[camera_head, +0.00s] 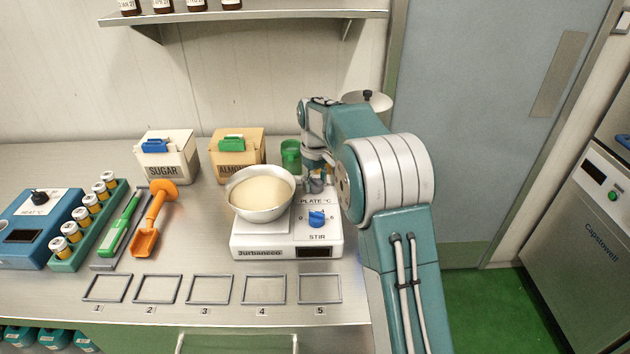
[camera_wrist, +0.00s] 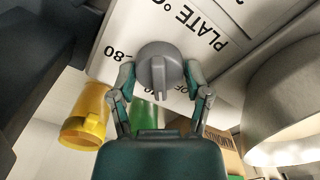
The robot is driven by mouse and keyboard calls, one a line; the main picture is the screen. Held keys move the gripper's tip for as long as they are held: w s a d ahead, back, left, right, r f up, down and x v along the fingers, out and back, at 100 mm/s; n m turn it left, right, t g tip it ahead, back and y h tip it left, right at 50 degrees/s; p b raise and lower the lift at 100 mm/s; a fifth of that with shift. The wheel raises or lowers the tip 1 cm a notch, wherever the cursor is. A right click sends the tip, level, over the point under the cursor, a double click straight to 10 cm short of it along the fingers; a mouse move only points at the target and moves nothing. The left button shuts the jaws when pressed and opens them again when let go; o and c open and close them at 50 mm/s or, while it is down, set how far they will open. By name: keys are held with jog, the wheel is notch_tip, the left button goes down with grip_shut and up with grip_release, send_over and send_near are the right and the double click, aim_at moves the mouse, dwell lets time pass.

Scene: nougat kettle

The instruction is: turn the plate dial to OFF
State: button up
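The plate dial (camera_wrist: 158,68) is a grey round knob with a raised ridge, on the white stirrer-scale unit (camera_head: 245,245). In the wrist view the ridge points toward the bottom of the picture. "PLATE °C" is printed beside it, with "80" to its left and part of another mark at its lower right. In the head view the dial (camera_head: 315,186) is partly hidden under my gripper (camera_head: 316,174).
A blue STIR knob (camera_head: 317,218) sits in front of the dial. A bowl of pale mixture (camera_head: 262,192) stands left of it. A green container (camera_head: 290,155) is behind, and a yellow one (camera_wrist: 85,118) shows in the wrist view. SUGAR (camera_head: 165,160) and almond (camera_head: 237,155) bins stand back left.

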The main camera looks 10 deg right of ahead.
aim_at(314, 179)
jog(key=shift+o, duration=1.1)
jog(key=shift+f, duration=0.15)
notch_tip(314, 179, up, 12)
jog(key=shift+w, duration=0.1)
